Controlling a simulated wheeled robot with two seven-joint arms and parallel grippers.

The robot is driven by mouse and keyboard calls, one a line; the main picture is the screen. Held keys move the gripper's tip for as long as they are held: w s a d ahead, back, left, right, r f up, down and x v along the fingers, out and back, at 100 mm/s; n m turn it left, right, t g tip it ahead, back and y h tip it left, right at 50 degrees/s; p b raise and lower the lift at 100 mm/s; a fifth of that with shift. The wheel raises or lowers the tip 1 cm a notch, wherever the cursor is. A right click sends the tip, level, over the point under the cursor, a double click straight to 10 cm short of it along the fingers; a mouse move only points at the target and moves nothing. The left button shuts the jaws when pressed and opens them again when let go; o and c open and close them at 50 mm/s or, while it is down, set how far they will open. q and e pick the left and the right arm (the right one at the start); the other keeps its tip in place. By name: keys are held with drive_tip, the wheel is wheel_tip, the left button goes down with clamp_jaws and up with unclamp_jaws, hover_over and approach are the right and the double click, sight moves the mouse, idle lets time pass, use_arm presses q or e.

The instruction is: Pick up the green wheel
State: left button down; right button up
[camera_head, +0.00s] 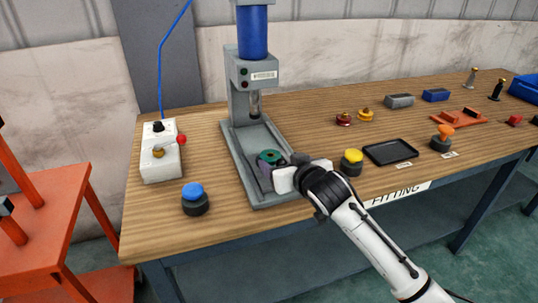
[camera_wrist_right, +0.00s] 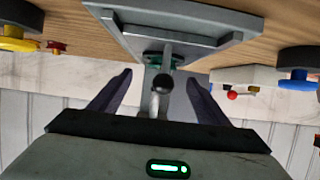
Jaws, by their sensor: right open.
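The green wheel (camera_head: 269,156) is on the grey base of the press, below its ram, with a dark centre showing. In the right wrist view a sliver of the green wheel (camera_wrist_right: 154,58) shows just beyond my fingertips, mostly hidden by the press parts. My right gripper (camera_head: 270,173) reaches over the front of the press base, right at the near side of the wheel. Its two dark purple fingers stand apart in the right wrist view (camera_wrist_right: 160,78), with nothing held between them. I cannot tell whether a finger touches the wheel. My left gripper is not in view.
The press (camera_head: 248,100) rises behind the wheel. A control box (camera_head: 160,155) and a blue-topped knob (camera_head: 194,198) stand to the left. A yellow-topped knob (camera_head: 351,162) and a black tray (camera_head: 390,151) are to the right. A red cart (camera_head: 50,215) stands left of the table.

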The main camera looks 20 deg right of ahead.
sight(271, 155)
drive_tip(key=shift+a+x, duration=0.15)
drive_tip(key=shift+x, duration=1.6)
drive_tip(key=shift+a+x, duration=0.1)
drive_tip(key=shift+x, duration=1.6)
drive_tip(key=c, duration=1.6)
drive_tip(key=shift+r, duration=0.25)
